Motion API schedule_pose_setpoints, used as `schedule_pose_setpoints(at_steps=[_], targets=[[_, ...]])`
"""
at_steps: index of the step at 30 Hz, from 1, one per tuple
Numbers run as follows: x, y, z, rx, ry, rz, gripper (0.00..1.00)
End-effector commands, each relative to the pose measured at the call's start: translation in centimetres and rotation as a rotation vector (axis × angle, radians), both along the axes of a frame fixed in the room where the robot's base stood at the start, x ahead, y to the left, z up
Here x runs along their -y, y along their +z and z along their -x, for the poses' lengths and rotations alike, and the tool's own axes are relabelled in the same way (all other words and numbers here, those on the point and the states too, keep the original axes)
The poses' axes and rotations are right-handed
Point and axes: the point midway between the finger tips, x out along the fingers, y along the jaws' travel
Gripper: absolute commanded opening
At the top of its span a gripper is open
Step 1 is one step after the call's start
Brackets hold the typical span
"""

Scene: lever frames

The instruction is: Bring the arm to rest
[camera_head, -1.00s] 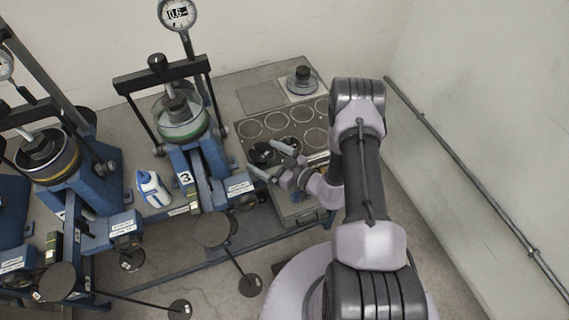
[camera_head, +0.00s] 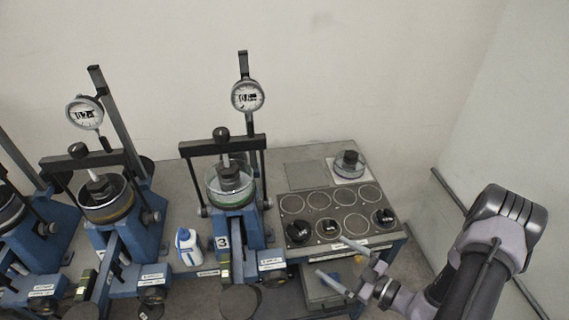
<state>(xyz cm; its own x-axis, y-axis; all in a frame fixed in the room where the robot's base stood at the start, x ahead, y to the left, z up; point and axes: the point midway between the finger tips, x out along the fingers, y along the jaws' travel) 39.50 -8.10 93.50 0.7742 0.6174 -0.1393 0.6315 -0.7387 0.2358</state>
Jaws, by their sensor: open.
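My gripper (camera_head: 342,263) is at the lower right of the head view, in front of the bench's front edge. Its two pale fingers are spread apart with nothing between them. My arm (camera_head: 478,262) comes in from the lower right corner, with its dark and grey joint to the right of the bench. The fingers point left, toward the lever frame marked 3 (camera_head: 238,228). They look clear of that frame, though the exact gap cannot be told.
A panel with ringed spots (camera_head: 334,212) holds several black weights along its front row. More lever frames (camera_head: 125,222) with dial gauges stand left. A white-and-blue bottle (camera_head: 187,247) stands between frames. A wall rail (camera_head: 447,188) runs right.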

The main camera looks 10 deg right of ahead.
Motion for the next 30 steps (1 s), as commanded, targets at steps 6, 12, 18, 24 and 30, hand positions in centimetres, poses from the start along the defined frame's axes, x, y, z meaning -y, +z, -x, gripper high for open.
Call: schedule_pose_setpoints(at_steps=[6,12,18,24,30], targets=[[-8.8,10.5,1.6,0.84,0.81,0.854,0.96],[-13.3,15.4,8.4,1.945,1.579,1.44,0.96],[-12.8,18.7,12.7,-1.583,-1.159,-0.775,0.96],[-12.0,21.1,13.9,-1.169,-0.867,-0.366,0.96],[-11.8,21.6,13.9,-1.124,-0.84,-0.323,0.96]])
